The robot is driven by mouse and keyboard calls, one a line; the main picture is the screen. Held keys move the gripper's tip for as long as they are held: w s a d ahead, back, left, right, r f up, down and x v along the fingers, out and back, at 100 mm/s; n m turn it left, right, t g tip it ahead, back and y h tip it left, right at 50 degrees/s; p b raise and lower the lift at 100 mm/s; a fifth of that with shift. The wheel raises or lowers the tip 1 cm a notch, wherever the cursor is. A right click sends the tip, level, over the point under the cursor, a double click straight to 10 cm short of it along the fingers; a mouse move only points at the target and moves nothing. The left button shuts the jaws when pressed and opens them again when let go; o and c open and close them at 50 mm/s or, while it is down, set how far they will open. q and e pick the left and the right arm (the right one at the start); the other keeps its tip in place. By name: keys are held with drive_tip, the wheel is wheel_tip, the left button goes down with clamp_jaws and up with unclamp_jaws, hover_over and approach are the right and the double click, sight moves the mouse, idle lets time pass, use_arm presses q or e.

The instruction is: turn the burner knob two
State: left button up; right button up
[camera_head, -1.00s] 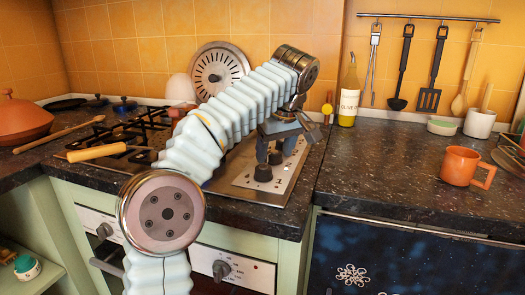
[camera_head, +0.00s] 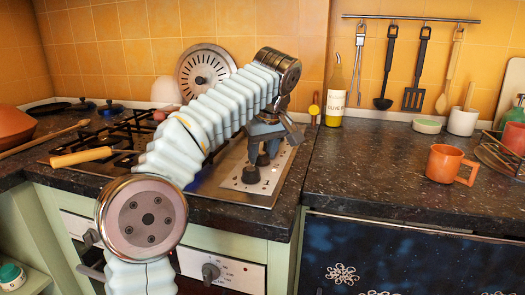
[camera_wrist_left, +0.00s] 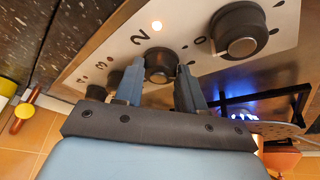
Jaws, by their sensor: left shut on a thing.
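A metal control panel (camera_head: 222,187) with a row of dark round knobs lies in the counter beside the hob. My left gripper (camera_wrist_left: 158,90) points down at it, its two fingers on either side of one dark knob (camera_wrist_left: 158,63), shut on it. A mark like a "2" is printed near this knob. A larger knob (camera_wrist_left: 238,32) stands free beside it, and a smaller one (camera_wrist_left: 97,92) is partly hidden by the gripper. In the head view the left gripper (camera_head: 272,145) hides the held knob; a nearer knob (camera_head: 250,174) shows free. My right gripper is out of view.
The hob (camera_head: 122,140) with a wooden-handled pan lies left. A blue-white glow (camera_wrist_left: 242,117) shows near a grate. An orange mug (camera_head: 450,164) and an olive oil bottle (camera_head: 336,97) stand right of the panel.

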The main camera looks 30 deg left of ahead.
use_arm(q)
drive_tip(key=m+t+h, duration=0.1)
drive_tip(key=m, duration=0.3)
drive_tip(key=shift+s+a, duration=0.1)
drive_tip(key=m+h, duration=0.1)
drive_tip(key=m, duration=0.1)
drive_tip(key=m+h, duration=0.1)
drive_tip(key=m, duration=0.1)
drive_tip(key=shift+a+t, duration=0.1)
drive_tip(key=shift+t, duration=0.2)
drive_tip(key=m+h, duration=0.1)
drive_tip(key=m, duration=0.4)
drive_tip(key=shift+a+h, duration=0.15)
drive_tip(key=shift+h, duration=0.25)
drive_tip(key=shift+m+g+h, duration=0.4)
drive_tip(key=shift+m+h, duration=0.2)
drive_tip(key=shift+m, duration=1)
drive_tip(key=o, duration=1)
drive_tip(key=shift+o, duration=0.2)
